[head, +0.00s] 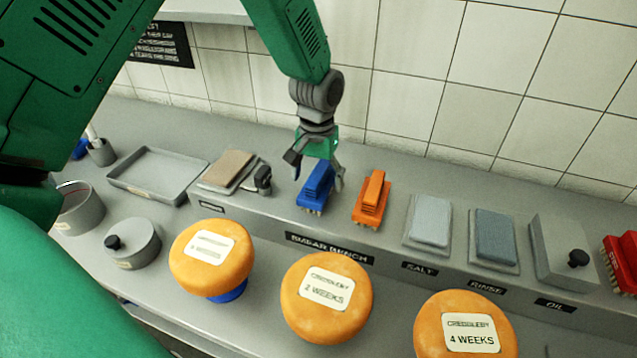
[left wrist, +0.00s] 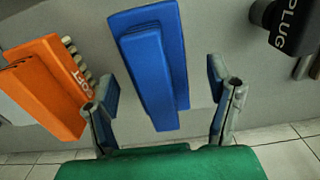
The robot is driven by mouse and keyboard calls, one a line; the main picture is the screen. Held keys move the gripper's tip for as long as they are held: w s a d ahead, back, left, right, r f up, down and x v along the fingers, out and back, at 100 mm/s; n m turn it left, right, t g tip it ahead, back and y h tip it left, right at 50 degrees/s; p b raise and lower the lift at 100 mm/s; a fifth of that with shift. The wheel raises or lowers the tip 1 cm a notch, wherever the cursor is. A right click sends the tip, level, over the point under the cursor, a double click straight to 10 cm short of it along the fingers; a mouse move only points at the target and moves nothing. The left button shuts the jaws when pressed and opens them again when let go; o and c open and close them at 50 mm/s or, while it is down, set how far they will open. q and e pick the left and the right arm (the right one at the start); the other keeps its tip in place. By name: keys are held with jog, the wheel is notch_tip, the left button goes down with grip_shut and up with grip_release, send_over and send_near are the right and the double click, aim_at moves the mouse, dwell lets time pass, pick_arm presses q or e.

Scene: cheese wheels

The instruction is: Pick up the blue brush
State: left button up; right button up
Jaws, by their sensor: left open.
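The blue brush (head: 316,188) lies on the raised shelf at the back of the bench, bristles down, left of the orange brush (head: 371,200). My left gripper (head: 317,178) comes down over it from above, with a finger on each side. In the left wrist view the blue brush (left wrist: 152,62) reaches in between the two open fingertips of the left gripper (left wrist: 160,98), with a gap to each finger. The orange brush (left wrist: 45,85) lies close outside one finger. My right gripper does not show.
A dark plug tool (head: 262,178) lies left of the blue brush, and shows in the left wrist view (left wrist: 285,22). Cheese wheels (head: 326,297) stand in front on the lower bench. A grey tray (head: 188,197) is at the left; the tiled wall (head: 420,95) rises behind.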

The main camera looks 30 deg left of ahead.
aim_at(319, 171)
pick_arm(q)
jog(key=shift+w+d+f, duration=0.1)
jog(key=shift+w+f, duration=0.1)
jog(key=shift+f, duration=0.9)
jog(key=shift+r, duration=0.1)
jog(key=shift+c, duration=0.4)
jog(key=c, duration=1.3)
notch_tip(319, 171, up, 10)
jog(key=shift+r+b, duration=0.1)
jog(key=shift+b, duration=0.5)
jog(key=o, duration=0.5)
jog(key=shift+c, duration=1.2)
